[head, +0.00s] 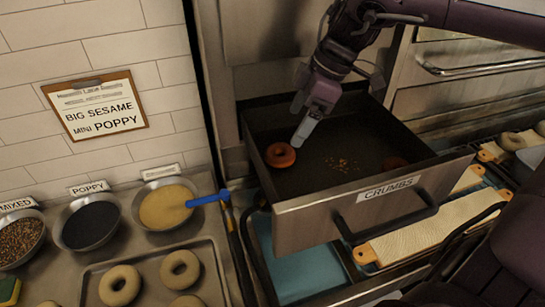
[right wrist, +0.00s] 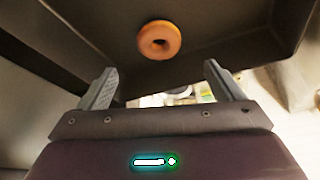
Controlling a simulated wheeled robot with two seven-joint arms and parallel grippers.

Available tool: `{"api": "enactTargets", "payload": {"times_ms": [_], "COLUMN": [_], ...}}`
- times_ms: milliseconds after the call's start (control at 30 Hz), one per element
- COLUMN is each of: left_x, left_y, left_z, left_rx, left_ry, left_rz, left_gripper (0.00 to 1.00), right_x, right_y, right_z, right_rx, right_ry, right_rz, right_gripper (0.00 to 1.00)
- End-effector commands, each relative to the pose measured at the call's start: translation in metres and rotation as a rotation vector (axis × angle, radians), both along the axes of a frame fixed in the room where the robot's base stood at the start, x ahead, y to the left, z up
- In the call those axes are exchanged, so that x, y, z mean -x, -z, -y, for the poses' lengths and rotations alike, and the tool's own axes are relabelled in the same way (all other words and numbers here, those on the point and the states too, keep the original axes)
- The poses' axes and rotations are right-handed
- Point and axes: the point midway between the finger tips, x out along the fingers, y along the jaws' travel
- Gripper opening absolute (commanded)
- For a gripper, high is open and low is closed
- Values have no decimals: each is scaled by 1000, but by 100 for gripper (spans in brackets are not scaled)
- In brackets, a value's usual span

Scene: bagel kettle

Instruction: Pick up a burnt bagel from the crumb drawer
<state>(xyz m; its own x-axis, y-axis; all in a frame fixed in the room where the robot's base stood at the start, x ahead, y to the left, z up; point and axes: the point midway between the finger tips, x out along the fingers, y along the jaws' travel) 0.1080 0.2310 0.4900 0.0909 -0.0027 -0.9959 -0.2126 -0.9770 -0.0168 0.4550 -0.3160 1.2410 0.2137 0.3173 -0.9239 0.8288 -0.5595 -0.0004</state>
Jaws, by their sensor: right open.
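The crumb drawer (head: 300,219) is pulled open, with a CRUMBS label on its front. Inside, an orange-brown bagel (head: 280,155) lies near the left wall; a bagel also shows in the right wrist view (right wrist: 159,40), ahead of the fingers. My right gripper (head: 304,132) is over the drawer, just right of and above the orange-brown bagel. In the right wrist view its two fingers (right wrist: 165,90) are apart with nothing between them. My left gripper is not in view.
Loose crumbs (head: 342,164) lie on the drawer floor. Bowls of topping, including a poppy bowl (head: 88,225), and a tray (head: 215,277) of pale bagels stand at left. Pale boards (head: 430,232) lie beyond the drawer front at right. The drawer walls and handle (head: 390,222) are obstacles.

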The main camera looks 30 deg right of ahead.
Motion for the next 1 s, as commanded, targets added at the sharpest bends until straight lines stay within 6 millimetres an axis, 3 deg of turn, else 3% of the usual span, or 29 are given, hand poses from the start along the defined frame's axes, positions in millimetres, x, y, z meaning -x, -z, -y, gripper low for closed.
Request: {"api": "enactTargets", "payload": {"times_ms": [133, 700, 1000], "left_x": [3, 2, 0], "left_y": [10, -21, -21], "left_z": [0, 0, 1], "left_rx": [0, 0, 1], "left_ry": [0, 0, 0], "left_rz": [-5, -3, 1], "left_gripper": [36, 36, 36], "right_x": [-1, -10, -12], "right_y": [14, 76, 83], "right_z": [-1, -23, -25], "right_rx": [0, 1, 0], "right_ry": [0, 0, -1], "right_rz": [-1, -4, 0], "right_gripper": [88, 88, 88]}}
